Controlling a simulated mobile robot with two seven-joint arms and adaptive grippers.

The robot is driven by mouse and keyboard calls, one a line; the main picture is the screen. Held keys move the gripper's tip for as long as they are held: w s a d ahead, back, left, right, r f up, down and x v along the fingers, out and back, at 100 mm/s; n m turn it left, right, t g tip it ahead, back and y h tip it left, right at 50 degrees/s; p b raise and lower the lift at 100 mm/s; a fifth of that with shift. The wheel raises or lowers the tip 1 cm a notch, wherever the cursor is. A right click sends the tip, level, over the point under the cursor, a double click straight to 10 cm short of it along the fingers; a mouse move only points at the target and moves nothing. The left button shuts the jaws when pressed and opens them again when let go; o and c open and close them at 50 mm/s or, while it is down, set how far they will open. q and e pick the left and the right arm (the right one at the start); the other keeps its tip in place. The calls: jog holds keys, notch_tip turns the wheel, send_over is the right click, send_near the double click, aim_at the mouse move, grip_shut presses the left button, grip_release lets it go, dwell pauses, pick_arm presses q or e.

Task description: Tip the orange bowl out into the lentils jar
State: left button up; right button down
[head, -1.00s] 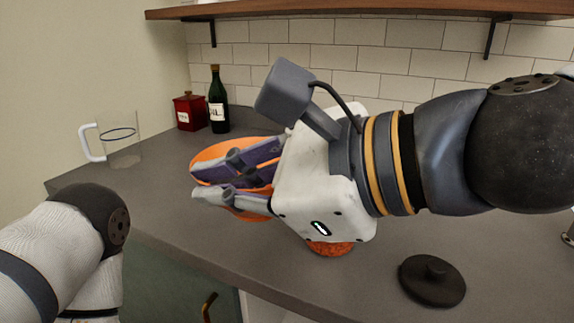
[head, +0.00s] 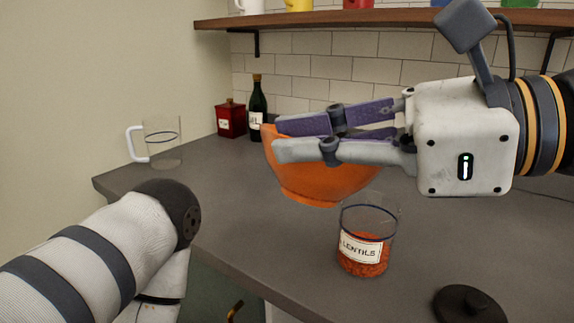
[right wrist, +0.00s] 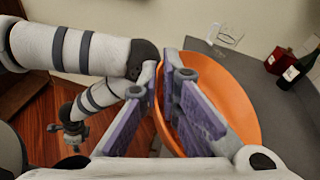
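The orange bowl (head: 322,186) hangs above the counter, behind and left of the lentils jar in the head view. My right gripper (head: 275,138) is shut on the bowl's rim. In the right wrist view the bowl wall (right wrist: 235,100) passes between the fingers; its contents cannot be made out. The clear lentils jar (head: 368,235) stands upright and open on the counter, with orange-red lentils in its lower part. My left arm is low at the left. What looks like my left gripper (right wrist: 68,132) is small and dark in the right wrist view, its fingers unclear.
A black lid (head: 468,305) lies on the counter (head: 250,225) at the front right. A clear jug (head: 160,142) stands at the left, a red canister (head: 231,120) and a dark bottle (head: 257,110) at the back. A shelf (head: 390,18) with mugs runs above.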

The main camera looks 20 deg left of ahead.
jog(key=shift+w+d+r+m, duration=0.4)
jog(key=shift+w+r, duration=0.2)
jog(key=shift+w, duration=0.05)
jog(key=w, duration=0.1)
jog(key=d+m+y, duration=0.1)
jog(key=w, duration=0.1)
jog(key=shift+w+d+f+m+y, duration=0.25)
jog(key=shift+w+d+m+y, duration=0.05)
jog(key=shift+d+m, duration=0.1)
jog(key=shift+w+d+f+m+g+y, duration=0.2)
jog(key=shift+w+d+f+m, duration=0.15)
jog(key=shift+w, duration=0.15)
jog(key=shift+w+d+f+m+g+y, duration=0.1)
jog(key=shift+w+d+f+m+y, duration=0.1)
jog(key=shift+w+m, duration=0.25)
pick_arm(q)
jog(key=shift+s+f, duration=0.1)
pick_arm(e)
jog(key=shift+r, duration=0.15)
jog(key=shift+s, duration=0.1)
